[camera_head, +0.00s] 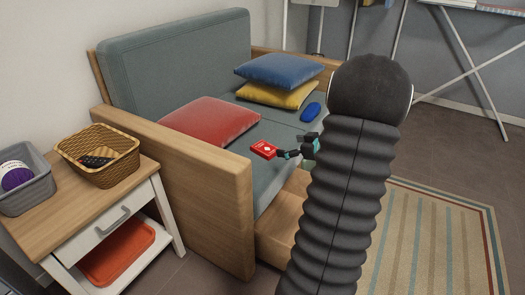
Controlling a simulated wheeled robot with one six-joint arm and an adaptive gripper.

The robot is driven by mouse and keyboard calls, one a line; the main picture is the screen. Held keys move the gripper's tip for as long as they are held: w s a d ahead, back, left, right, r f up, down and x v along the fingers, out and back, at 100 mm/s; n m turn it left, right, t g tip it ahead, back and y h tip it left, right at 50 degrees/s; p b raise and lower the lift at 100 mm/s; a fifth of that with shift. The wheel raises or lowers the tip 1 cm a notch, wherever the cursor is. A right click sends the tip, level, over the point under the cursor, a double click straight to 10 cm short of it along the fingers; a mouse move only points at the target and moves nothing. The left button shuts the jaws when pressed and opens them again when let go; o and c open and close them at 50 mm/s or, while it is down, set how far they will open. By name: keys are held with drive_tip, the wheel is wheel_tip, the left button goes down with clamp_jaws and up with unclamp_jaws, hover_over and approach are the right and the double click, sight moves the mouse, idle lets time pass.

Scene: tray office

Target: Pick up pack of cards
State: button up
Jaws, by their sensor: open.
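The pack of cards (264,149) is a small red box with white marks on its face, on the grey-green sofa seat in front of the red cushion. My gripper (288,151) is open, just right of the pack, with its fingertips pointing towards it. I cannot tell whether a fingertip touches the pack. My dark ribbed arm in the foreground hides part of the wrist and the right side of the seat.
A red cushion (211,121), yellow cushion (277,95), blue cushion (279,69) and small blue object (310,112) lie on the sofa (178,62). Its wooden armrest (190,150) stands in front. A side table (95,208) holds a wicker basket (115,170) and grey bin (36,192).

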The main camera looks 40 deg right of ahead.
drive_tip(key=b, duration=0.1)
approach(262, 146)
drive_tip(key=shift+y, duration=0.3)
drive_tip(key=x, duration=0.4)
drive_tip(key=shift+w, duration=0.15)
drive_tip(key=shift+b+x, duration=0.75)
drive_tip(key=shift+x, duration=1.8)
drive_tip(key=shift+d+f, duration=0.1)
drive_tip(key=shift+d, duration=0.05)
drive_tip(key=c, duration=1.3)
